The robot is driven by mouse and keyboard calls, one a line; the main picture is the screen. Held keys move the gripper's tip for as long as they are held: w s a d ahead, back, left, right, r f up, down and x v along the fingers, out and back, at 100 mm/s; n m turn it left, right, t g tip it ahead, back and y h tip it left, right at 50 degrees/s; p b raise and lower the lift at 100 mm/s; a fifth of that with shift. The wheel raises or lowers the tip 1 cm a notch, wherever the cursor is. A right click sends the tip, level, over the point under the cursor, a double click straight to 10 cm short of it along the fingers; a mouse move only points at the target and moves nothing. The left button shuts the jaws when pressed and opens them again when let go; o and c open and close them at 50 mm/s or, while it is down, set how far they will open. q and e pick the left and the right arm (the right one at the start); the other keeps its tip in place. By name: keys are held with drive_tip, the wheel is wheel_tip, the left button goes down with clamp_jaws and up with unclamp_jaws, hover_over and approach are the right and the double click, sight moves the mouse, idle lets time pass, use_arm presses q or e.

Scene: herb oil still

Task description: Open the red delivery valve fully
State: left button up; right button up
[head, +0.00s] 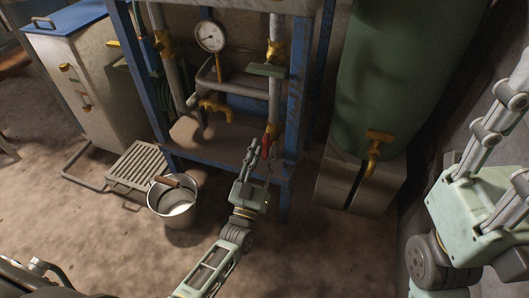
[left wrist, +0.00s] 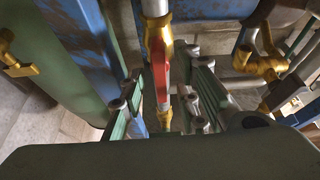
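The red valve handle (head: 266,147) sits on a vertical pipe with brass fittings, low on the right side of the blue frame. In the left wrist view the red handle (left wrist: 160,72) runs roughly along the pipe, below a brass fitting (left wrist: 157,30). My left gripper (head: 256,152) is at the handle, its fingers reaching up beside it. In the left wrist view its fingers (left wrist: 160,95) stand apart on either side of the handle, with visible gaps; no contact shows. My right gripper (head: 508,140) is at the right edge, fingers spread, tips partly cut off, far from the valve.
The blue frame (head: 135,85) carries a pressure gauge (head: 210,36) and brass taps (head: 215,108). A green tank (head: 400,75) with a brass tap (head: 374,150) stands right. A bucket (head: 175,203) and slatted grate (head: 140,167) are on the floor left of my left arm.

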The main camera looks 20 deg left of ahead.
use_arm(q)
drive_tip(key=v, duration=1.1)
drive_tip(key=shift+s, duration=0.25)
idle(1.6)
